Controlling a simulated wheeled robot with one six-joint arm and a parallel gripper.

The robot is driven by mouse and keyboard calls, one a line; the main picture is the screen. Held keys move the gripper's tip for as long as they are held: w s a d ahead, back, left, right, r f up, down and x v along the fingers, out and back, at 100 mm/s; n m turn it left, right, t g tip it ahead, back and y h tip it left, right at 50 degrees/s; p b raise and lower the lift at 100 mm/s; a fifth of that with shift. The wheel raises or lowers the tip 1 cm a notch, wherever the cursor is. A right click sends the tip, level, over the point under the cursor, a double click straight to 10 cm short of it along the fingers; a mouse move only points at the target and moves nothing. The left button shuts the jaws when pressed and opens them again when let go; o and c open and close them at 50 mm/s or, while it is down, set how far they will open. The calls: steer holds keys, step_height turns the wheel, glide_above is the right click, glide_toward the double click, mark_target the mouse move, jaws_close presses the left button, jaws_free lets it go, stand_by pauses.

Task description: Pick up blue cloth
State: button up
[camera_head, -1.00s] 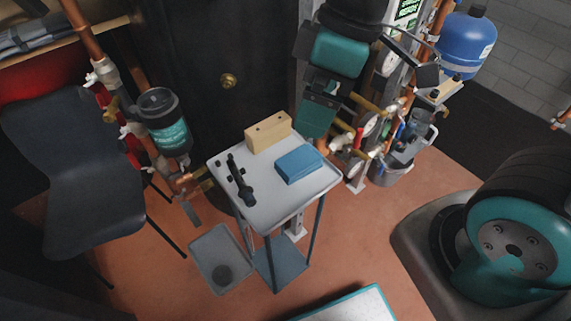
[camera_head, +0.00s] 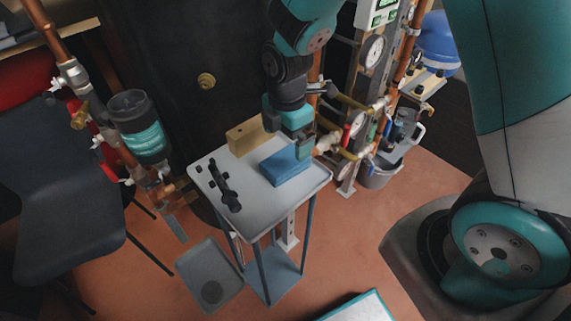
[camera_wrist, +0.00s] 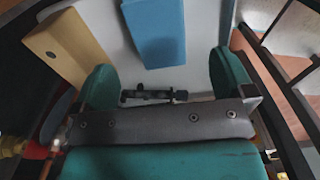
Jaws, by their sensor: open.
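The blue cloth (camera_head: 284,168), a folded block-like shape, lies on the light grey top of a small stand (camera_head: 262,205), near its right back edge. It also shows in the wrist view (camera_wrist: 155,32), at the top centre. My gripper (camera_head: 303,148) is above the stand, at the cloth's back right side in the head view. In the wrist view my gripper (camera_wrist: 166,76) has its two teal fingers wide apart with nothing between them. The cloth lies just beyond the fingertips, and I cannot tell the exact height above it.
A tan block (camera_head: 248,137) stands on the stand behind the cloth, and a black tool (camera_head: 226,190) lies at its left. Pipes and gauges (camera_head: 372,50) rise close at the back right. A dark chair (camera_head: 65,215) is at the left. The stand's front is clear.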

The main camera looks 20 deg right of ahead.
mark_target(286, 160)
step_height(286, 160, down, 8)
steer(key=shift+a+r, duration=0.15)
steer(key=shift+r, duration=0.1)
steer(key=c, duration=1)
steer(key=shift+o, duration=0.2)
steer(key=shift+r, duration=0.1)
step_height(286, 160, up, 20)
steer(key=shift+f+p, duration=0.1)
steer(key=shift+p, duration=0.7)
